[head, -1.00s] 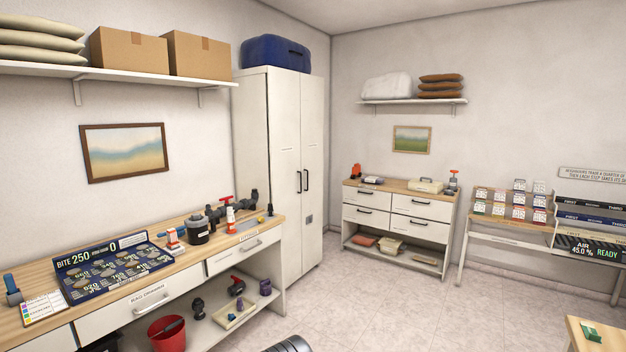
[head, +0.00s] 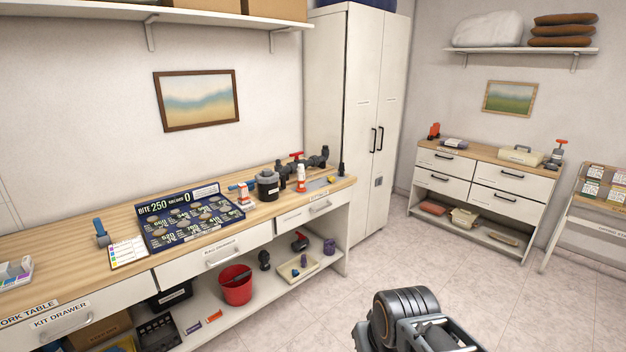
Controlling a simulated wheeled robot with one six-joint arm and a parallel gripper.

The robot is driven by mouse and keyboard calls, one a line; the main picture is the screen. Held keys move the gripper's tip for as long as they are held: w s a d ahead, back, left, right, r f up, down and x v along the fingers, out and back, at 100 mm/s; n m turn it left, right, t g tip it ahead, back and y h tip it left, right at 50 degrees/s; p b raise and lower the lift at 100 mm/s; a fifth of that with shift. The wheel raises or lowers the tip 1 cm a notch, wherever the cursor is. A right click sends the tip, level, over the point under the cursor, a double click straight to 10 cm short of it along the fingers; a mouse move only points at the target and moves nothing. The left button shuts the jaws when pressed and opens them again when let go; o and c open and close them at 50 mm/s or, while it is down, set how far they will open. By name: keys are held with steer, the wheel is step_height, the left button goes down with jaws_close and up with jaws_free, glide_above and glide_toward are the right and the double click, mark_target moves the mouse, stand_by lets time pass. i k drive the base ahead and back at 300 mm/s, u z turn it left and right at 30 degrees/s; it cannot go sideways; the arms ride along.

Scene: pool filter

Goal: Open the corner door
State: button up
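A tall white cabinet (head: 341,130) stands in the corner at the far end of the work table. Its two doors (head: 377,115) are closed. Two dark vertical handles (head: 377,140) sit side by side near the seam between the doors, and a small grey plate is below them on the right door. No other door shows in the corner. Part of my arm rises at the bottom of the head view, well short of the cabinet. My gripper's fingers do not show.
The long work table (head: 60,245) along the left wall holds a coin board (head: 190,218) and pump parts. A red bucket (head: 236,285) stands on its lower shelf. A drawer unit (head: 470,215) stands right of the cabinet. The tiled floor (head: 345,300) before the cabinet looks clear.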

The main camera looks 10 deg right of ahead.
mark_target(396, 29)
steer(key=z, duration=0.8)
steer(key=i, duration=1.9)
steer(key=z, duration=0.2)
steer(key=i, duration=2)
steer(key=u, duration=1.05)
steer(key=i, duration=0.85)
steer(key=u, duration=0.45)
